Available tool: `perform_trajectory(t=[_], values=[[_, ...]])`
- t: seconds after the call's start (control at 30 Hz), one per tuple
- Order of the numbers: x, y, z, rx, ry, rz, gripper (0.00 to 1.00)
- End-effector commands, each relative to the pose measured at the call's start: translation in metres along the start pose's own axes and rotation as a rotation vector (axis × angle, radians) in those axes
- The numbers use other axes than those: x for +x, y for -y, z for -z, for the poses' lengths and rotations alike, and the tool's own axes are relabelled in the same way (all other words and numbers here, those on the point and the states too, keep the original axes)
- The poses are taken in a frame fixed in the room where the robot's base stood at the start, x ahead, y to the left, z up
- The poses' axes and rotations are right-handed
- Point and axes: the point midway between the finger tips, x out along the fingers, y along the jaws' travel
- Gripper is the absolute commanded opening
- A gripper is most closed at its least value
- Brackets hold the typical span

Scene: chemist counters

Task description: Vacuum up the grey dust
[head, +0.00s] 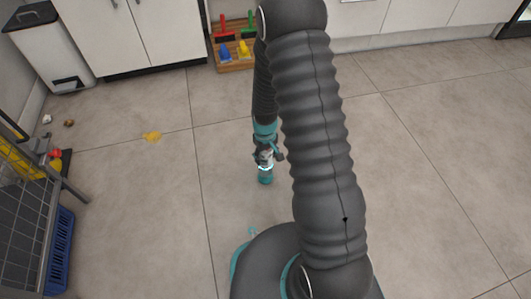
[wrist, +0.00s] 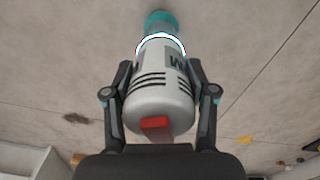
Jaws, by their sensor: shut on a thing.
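My gripper (head: 268,153) is shut around a handheld vacuum (head: 265,178). In the wrist view my gripper (wrist: 160,96) has one finger on each side of the vacuum's white body (wrist: 158,88), which has black stripes, a red button, a glowing ring and a teal nozzle end. In the head view the vacuum hangs upright, nozzle down, over the tiled floor; I cannot tell whether it touches. A dark grey-brown dust patch (wrist: 77,118) lies on the floor at the left of the wrist view, apart from the vacuum. No such patch shows in the head view, where my arm hides part of the floor.
A yellow spill (head: 152,136) and small crumbs (head: 69,123) lie on the floor at left. A wire cage (head: 25,225) and blue crate (head: 60,250) stand at the left edge. A wooden rack (head: 234,66) with coloured items stands by the cabinets. The floor at right is clear.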

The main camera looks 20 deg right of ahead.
Motion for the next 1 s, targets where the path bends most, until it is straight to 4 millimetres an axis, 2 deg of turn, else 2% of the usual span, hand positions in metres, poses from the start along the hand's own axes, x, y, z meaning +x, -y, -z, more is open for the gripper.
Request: perform_trajectory(t=[0.6,1.0], values=[[-0.001,-0.001,0.000,0.000,-0.001,0.000,0.22],[0.000,-0.017,-0.004,0.001,-0.001,0.000,0.22]])
